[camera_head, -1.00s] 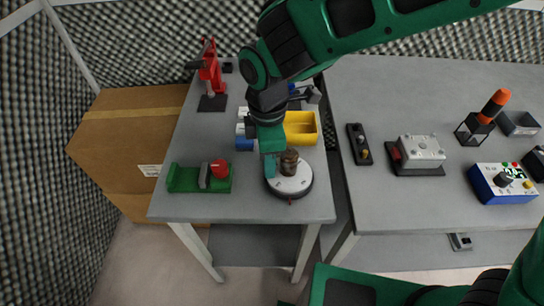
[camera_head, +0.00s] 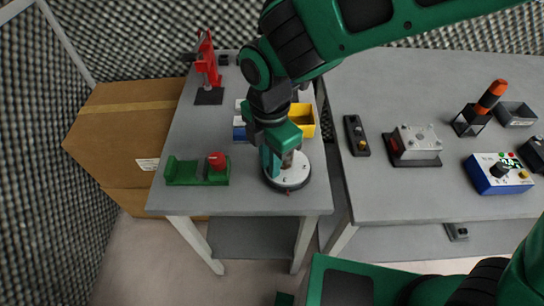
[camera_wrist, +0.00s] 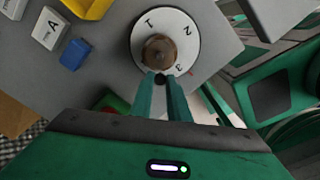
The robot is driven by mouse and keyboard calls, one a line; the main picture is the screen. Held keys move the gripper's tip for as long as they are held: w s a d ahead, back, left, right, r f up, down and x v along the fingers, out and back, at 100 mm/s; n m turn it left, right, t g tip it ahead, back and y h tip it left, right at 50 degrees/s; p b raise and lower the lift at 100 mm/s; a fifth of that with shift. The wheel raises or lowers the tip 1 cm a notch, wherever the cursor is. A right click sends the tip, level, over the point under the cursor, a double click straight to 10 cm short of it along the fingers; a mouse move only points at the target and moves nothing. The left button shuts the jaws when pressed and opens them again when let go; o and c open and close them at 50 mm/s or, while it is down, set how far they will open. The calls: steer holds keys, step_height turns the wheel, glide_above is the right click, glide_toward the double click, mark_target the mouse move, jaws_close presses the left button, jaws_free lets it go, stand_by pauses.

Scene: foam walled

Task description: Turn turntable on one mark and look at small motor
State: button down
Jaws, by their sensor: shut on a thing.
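The turntable (camera_head: 300,176) is a round white disc with a dark rim near the front right corner of the left table. In the head view the motor is mostly hidden behind my gripper (camera_head: 272,172). In the wrist view my gripper (camera_wrist: 161,82) is shut on a small dark peg (camera_wrist: 160,78) at the disc's near edge, beside the motor.
A green fixture with a red knob (camera_head: 217,160) sits left of the turntable. A cardboard box (camera_head: 115,130) flanks the table. The right table holds several devices, including a blue box (camera_head: 485,183).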

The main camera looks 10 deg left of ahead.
steer(key=shift+w+d+n, duration=0.15)
steer(key=shift+d+n, duration=0.35)
steer(key=shift+n, duration=0.3)
steer(key=c, duration=1.7)
jaws_free()
steer(key=shift+s, duration=0.2)
steer(key=shift+r, duration=0.1)
step_height(320, 180, up, 11)
steer(key=shift+w+f, duration=0.1)
steer(key=shift+f, duration=0.1)
